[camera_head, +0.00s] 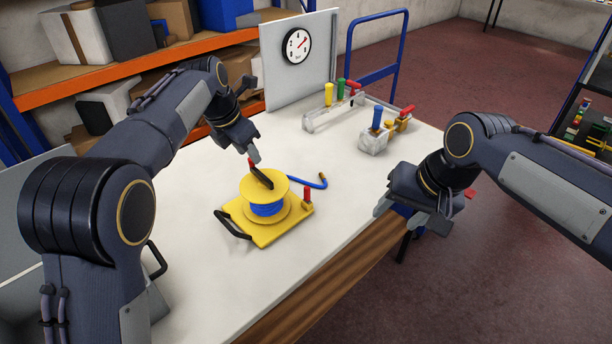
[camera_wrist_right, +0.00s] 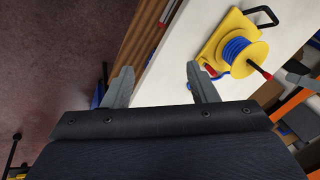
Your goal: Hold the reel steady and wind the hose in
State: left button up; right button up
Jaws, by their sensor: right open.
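The yellow reel (camera_head: 266,194) stands on a yellow base plate (camera_head: 262,238) with a black carrying handle (camera_head: 231,226). A black crank arm with a red knob (camera_head: 252,163) is on top. A red post (camera_head: 307,194) stands at the base's right corner. My left gripper (camera_head: 252,153) is right at the red knob; its jaw gap is hidden. My right gripper (camera_head: 412,214) is open and empty, right of the reel near the table edge. The reel also shows in the right wrist view (camera_wrist_right: 236,50).
A white table (camera_head: 342,205) carries a clear block with coloured handles (camera_head: 334,111) and a smaller valve block (camera_head: 376,136) at the back. A panel with a gauge (camera_head: 296,46) stands behind. Bare table lies between the reel and my right gripper.

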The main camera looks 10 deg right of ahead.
jog(key=w+a+m+g+h, duration=0.1)
jog(key=w+a+m, duration=0.15)
jog(key=w, duration=0.75)
jog(key=m+g+h, duration=0.2)
jog(key=m, duration=0.2)
send_over(307, 198)
jog(key=f, duration=0.7)
jog(key=w+f, duration=0.1)
jog(key=f, duration=0.3)
jog(key=shift+d+f, duration=0.1)
jog(key=shift+d, duration=0.05)
jog(key=shift+f, duration=0.35)
notch_tip(307, 198, down, 8)
jog(key=shift+r, duration=0.25)
